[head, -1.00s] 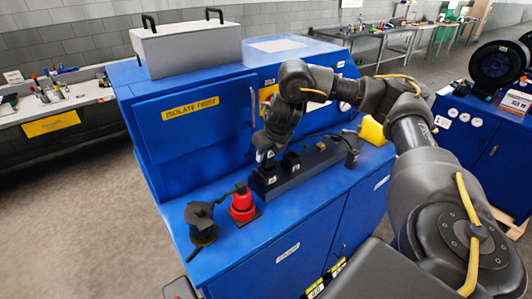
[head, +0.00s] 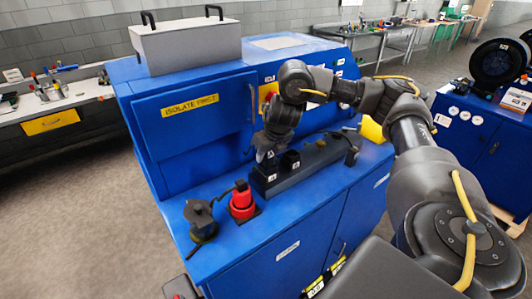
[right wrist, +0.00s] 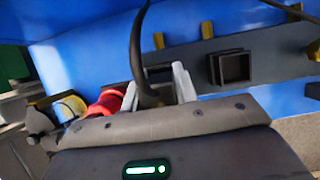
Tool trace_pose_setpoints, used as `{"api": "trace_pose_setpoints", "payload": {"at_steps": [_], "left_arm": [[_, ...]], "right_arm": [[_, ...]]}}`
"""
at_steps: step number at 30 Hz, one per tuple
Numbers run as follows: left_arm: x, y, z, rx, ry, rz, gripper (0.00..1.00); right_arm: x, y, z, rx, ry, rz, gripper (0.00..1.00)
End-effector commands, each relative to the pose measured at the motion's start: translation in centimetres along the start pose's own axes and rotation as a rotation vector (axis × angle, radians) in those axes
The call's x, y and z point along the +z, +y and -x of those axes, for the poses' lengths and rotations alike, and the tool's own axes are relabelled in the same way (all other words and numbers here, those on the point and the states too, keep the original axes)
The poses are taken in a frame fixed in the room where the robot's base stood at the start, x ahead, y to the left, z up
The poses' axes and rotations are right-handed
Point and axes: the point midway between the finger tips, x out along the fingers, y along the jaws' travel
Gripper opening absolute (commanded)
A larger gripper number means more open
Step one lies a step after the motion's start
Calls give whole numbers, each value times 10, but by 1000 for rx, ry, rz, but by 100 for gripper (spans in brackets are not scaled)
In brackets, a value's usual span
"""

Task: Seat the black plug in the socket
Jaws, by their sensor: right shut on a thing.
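My right gripper (head: 265,156) points down at the left end of the dark socket strip (head: 325,154) on the blue cabinet. In the right wrist view its pale fingers (right wrist: 157,88) are shut on the black plug (right wrist: 151,97), whose dark cable rises between them. The plug is mostly hidden in the head view, and I cannot tell how deep it sits in the strip. An empty square socket (head: 291,160) stands just right of the gripper; it also shows in the right wrist view (right wrist: 231,68). My left gripper is not in view.
A red plug (head: 242,202) and a round black connector (head: 200,218) stand on the cabinet top (head: 222,232), left of the strip. A yellow block (head: 372,128) is behind the strip's right end.

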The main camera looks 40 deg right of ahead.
Motion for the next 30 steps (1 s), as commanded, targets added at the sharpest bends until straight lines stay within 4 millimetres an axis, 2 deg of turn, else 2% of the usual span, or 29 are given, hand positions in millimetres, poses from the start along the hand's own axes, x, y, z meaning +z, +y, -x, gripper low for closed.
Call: {"api": "trace_pose_setpoints", "payload": {"at_steps": [13, 30], "left_arm": [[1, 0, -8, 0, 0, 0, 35], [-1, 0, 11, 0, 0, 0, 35]], "right_arm": [[-4, 0, -10, 0, -1, 0, 1], [2, 0, 4, 0, 0, 0, 1]]}}
